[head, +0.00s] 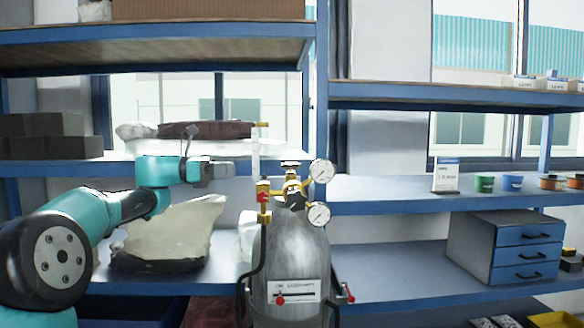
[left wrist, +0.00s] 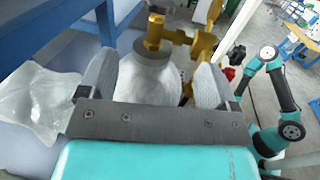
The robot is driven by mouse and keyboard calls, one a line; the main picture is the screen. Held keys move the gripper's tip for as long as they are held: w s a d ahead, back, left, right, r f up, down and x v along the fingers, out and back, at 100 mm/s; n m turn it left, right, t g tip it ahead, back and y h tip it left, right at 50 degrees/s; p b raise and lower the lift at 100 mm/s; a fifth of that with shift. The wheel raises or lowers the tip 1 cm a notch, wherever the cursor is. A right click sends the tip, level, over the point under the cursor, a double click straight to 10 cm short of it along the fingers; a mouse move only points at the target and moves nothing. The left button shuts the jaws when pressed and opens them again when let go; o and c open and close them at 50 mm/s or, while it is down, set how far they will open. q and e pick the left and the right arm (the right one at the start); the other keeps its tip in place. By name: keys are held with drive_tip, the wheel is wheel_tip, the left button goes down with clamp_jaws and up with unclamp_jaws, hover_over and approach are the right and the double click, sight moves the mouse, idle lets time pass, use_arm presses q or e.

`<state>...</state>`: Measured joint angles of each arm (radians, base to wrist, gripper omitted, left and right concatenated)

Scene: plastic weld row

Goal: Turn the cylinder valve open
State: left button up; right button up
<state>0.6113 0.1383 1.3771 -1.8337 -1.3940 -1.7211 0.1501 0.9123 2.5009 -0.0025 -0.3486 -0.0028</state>
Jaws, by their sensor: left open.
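The grey gas cylinder (head: 291,262) stands upright in the head view, with a brass valve and regulator (head: 292,187) on top and two round gauges (head: 321,171) at its right. A valve top (head: 290,164) shows above the brass body. My left gripper (head: 222,170) is left of the valve, at about its height, apart from it and empty. In the left wrist view its two grey fingers are spread, with the cylinder's rounded shoulder (left wrist: 150,80) and brass valve (left wrist: 154,30) showing beyond and between them. My right gripper is not seen; a teal arm shows at the right there.
A flow tube (head: 256,150) and red knob (head: 263,197) stand on the cylinder's left side, near my left gripper. A clear bag (head: 175,235) lies on the shelf below my left arm. Blue shelves and a drawer unit (head: 505,248) are behind.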

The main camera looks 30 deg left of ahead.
sight(291, 166)
use_arm(q)
drive_tip(key=x, duration=1.7)
drive_tip(key=shift+w+d+f, duration=0.1)
drive_tip(key=shift+w, duration=0.1)
drive_tip(key=c, duration=0.9)
